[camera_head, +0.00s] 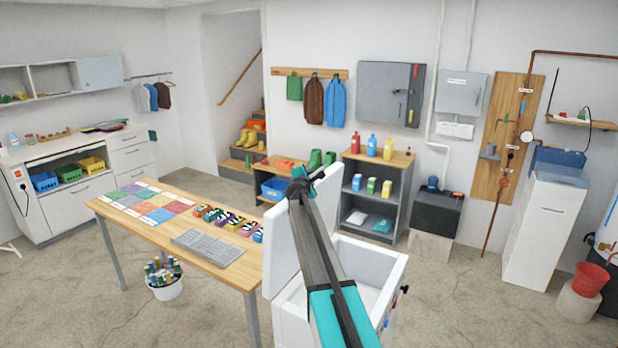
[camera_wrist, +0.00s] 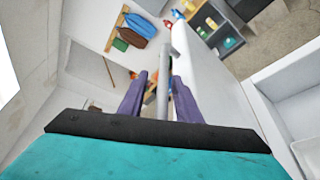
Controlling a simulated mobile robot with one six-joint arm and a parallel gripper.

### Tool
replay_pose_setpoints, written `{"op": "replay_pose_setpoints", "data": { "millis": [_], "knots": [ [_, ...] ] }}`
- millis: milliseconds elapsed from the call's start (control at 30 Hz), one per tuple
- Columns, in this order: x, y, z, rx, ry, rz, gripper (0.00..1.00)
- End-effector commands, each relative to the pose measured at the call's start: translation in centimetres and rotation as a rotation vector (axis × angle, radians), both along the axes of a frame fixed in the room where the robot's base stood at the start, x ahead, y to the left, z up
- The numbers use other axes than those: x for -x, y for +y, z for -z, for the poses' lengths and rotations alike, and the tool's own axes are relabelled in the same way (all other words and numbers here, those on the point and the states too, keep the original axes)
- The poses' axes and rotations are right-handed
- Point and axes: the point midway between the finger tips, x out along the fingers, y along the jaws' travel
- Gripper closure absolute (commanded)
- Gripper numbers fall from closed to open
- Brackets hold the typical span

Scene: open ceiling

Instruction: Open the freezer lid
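The white chest freezer (camera_head: 396,267) stands at the lower middle of the head view, and its lid (camera_head: 291,238) is raised steeply, showing the pale inside. My gripper (camera_head: 300,174) is at the top of the raised lid, small and partly hidden by my arm in that view. In the wrist view, the two purple fingers of my gripper (camera_wrist: 159,78) stand apart. A grey handle bar (camera_wrist: 163,60) runs between them, with a narrow gap visible beside it. The white lid (camera_wrist: 212,85) fills the area right of the fingers, and the freezer's open body shows at the lower right.
A wooden table (camera_head: 150,222) with coloured cards and a grey tray stands close on the freezer's left. A grey shelf (camera_head: 399,215) with bottles stands behind it. A white bucket (camera_head: 166,289) sits under the table.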

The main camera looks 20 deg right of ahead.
Motion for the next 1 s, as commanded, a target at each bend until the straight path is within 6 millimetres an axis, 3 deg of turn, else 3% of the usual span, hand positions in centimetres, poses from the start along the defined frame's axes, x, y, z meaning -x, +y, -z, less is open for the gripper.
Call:
{"op": "replay_pose_setpoints", "data": {
  "millis": [1000],
  "knots": [
    [8.3, 5.6, -1.7, 0.000, -0.002, -0.003, 0.69]
  ]
}}
